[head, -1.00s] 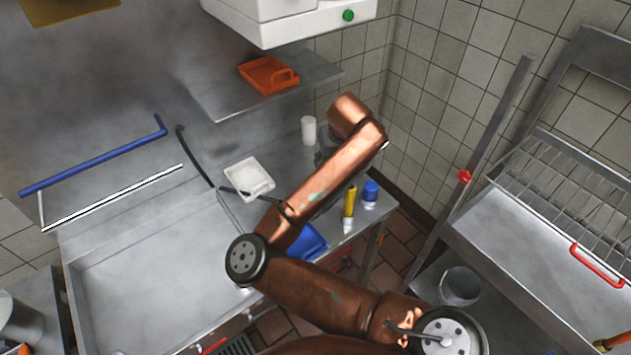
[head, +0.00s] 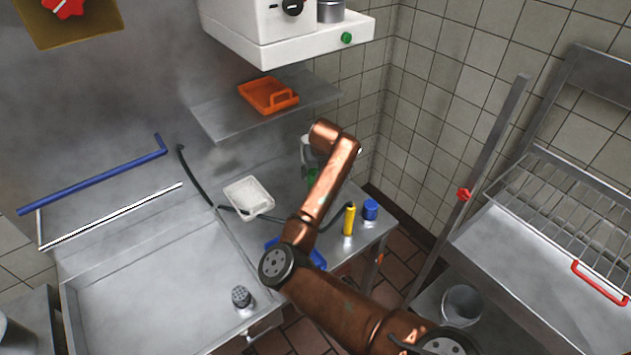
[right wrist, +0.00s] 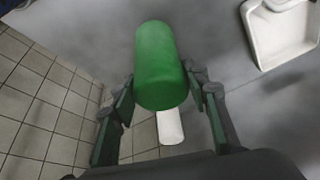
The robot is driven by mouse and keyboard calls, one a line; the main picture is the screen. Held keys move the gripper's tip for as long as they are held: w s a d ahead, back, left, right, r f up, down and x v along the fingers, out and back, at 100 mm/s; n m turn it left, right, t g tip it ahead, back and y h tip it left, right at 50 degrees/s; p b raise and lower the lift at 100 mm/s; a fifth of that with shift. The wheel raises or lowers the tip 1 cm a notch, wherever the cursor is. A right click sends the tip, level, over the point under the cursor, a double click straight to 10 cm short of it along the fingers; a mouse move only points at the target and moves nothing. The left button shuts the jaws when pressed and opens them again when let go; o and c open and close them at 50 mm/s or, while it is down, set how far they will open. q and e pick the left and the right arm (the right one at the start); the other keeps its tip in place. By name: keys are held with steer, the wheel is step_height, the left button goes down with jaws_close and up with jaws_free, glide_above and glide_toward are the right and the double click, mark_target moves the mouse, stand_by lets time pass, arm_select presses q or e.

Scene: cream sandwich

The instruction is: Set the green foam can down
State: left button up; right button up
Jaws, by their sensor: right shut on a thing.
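The green foam can (right wrist: 162,65) is a plain green cylinder between the fingers of my right gripper (right wrist: 163,98) in the right wrist view. The gripper is shut on it. In the head view a small green part (head: 313,176) shows beside my copper forearm, above the back right of the steel counter (head: 290,205). The arm hides most of the gripper there. I cannot tell whether the can touches the counter. My left gripper is not in view.
A white cylinder (right wrist: 170,127) stands close by the can. A white tray (head: 248,197), a yellow bottle (head: 349,219) and a blue-capped container (head: 370,210) are on the counter. A shelf with an orange tray (head: 268,96) hangs above. The sink basin (head: 150,290) is at left.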

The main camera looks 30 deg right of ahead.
step_height(320, 180, down, 3)
steer(key=shift+f, duration=0.1)
steer(key=o, duration=1.5)
steer(key=shift+f, duration=0.1)
steer(key=shift+o, duration=0.2)
